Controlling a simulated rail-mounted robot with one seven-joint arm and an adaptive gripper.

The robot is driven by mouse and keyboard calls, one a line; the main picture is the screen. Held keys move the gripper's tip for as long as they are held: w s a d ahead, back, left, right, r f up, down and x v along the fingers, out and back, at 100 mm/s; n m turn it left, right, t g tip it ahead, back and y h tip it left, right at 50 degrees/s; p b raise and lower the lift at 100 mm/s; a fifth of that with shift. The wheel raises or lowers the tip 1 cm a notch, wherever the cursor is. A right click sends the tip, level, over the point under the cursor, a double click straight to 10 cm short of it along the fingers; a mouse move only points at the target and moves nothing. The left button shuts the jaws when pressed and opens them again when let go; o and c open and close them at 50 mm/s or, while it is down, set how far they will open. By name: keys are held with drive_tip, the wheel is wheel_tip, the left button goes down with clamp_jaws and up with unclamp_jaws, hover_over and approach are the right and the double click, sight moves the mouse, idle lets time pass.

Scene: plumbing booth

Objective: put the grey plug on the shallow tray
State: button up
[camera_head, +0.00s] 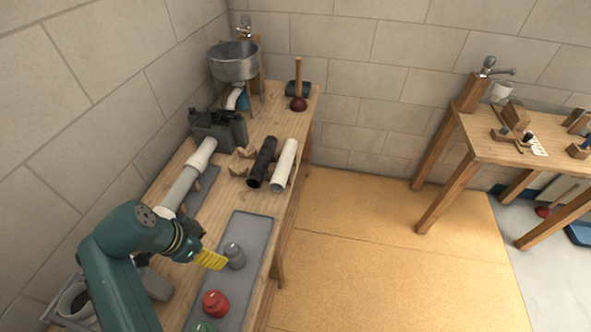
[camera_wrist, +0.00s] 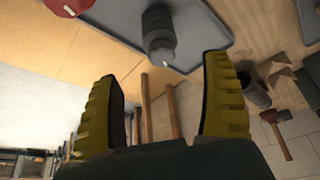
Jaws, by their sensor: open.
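The grey plug (camera_head: 235,256) stands on a long, flat grey tray (camera_head: 252,222) at the front of the workbench; it also shows in the wrist view (camera_wrist: 158,38), near the tray's edge. My gripper (camera_head: 211,260) has yellow fingers and is just left of the plug in the head view. In the wrist view the fingers (camera_wrist: 160,75) are spread and empty, with the plug beyond the gap between them. I cannot tell the exact distance. A smaller flat grey piece (camera_head: 203,188) lies farther back, partly hidden by a pipe.
A red plug (camera_head: 215,303) and a green plug (camera_head: 203,327) share the long tray. A white-grey pipe (camera_head: 185,185), a black pipe (camera_head: 262,162) and a white pipe (camera_head: 284,165) lie farther back. A dark green toolbox (camera_head: 218,130) stands behind. The tray's far end is bare.

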drive_tip(key=w+d+r+n+t+y, duration=0.25)
drive_tip(key=d+r+t, duration=0.25)
drive_tip(key=d+r, duration=0.3)
drive_tip(key=w+d+r+n+t+y, duration=0.15)
drive_tip(key=w+d+r+t, duration=0.35)
drive_tip(key=r, duration=0.5)
drive_tip(key=s+d+r+n+t+h, duration=0.1)
drive_tip(key=s+d+r+n+t, duration=0.2)
drive_tip(key=s+d+r+t, duration=0.45)
drive_tip(key=s+d+r+n+t, duration=0.2)
drive_tip(key=s+d+r, duration=0.3)
drive_tip(key=s+r, duration=0.6)
wheel_tip(320, 180, up, 38)
drive_tip(key=w+p, duration=0.1)
drive_tip(key=p, duration=3.4)
drive_tip(key=shift+w+d+f+h, duration=0.2)
drive_tip(key=shift+w+f+h, duration=0.1)
drive_tip(key=shift+w, duration=0.1)
